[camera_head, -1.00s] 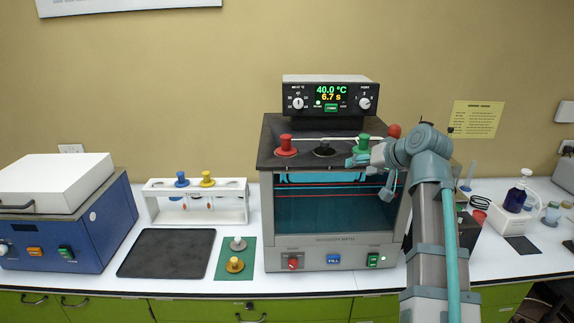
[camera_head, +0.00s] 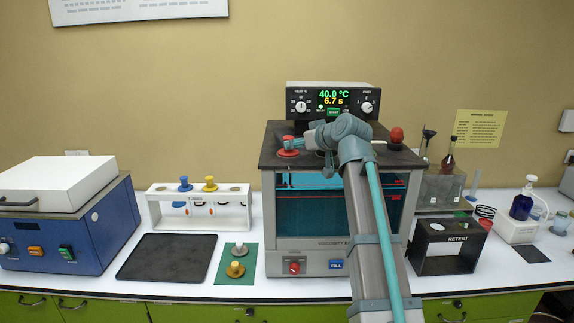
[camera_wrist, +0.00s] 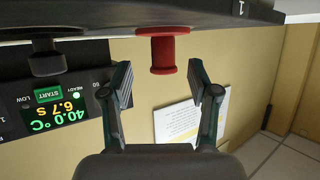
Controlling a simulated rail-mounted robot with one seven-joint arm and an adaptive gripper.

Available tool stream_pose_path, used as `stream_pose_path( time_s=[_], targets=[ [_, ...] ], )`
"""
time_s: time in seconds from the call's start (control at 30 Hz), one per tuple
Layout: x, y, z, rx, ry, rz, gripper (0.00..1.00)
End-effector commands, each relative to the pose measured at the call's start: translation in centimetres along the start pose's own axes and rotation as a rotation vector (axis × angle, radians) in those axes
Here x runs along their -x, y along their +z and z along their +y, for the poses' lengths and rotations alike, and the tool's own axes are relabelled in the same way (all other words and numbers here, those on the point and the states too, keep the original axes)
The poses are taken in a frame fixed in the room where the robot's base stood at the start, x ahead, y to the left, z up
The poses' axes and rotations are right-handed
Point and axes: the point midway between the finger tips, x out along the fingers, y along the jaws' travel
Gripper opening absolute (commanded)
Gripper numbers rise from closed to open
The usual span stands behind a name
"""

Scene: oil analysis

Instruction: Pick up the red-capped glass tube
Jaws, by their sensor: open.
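The red cap (camera_head: 286,143) of the glass tube stands upright at the left of the viscosity bath's dark top (camera_head: 270,158). The tube's glass below the cap is hidden. In the wrist view, which is upside down, the red cap (camera_wrist: 161,50) hangs from the bath top, centred between the two fingertips and just ahead of them. My gripper (camera_wrist: 158,84) is open and empty, with a finger on each side of the cap's line. In the head view my gripper (camera_head: 301,141) is close beside the red cap, partly overlapping it.
A black knob-like cap (camera_wrist: 47,60) stands beside the red one. The control box (camera_head: 333,101) rises behind. A red bulb (camera_head: 396,135) stands at the bath's right. A white rack (camera_head: 157,211) and RETEST rack (camera_head: 417,239) flank the bath.

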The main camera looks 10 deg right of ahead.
Motion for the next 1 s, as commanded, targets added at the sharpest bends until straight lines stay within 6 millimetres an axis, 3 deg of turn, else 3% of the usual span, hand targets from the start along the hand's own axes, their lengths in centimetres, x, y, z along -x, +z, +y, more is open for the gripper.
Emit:
stream_pose_path(
  time_s=[0.27,0.6,0.83,1.0],
  targets=[
    [-1.7,-0.2,-0.1,-0.001,-0.001,-0.001,0.60],
    [-5.8,-0.2,-0.4,-0.002,0.000,-0.002,0.60],
    [-5.9,-0.1,-0.4,-0.001,0.001,0.000,0.60],
    [-5.9,-0.1,-0.4,-0.001,0.000,0.000,0.34]
  ],
)
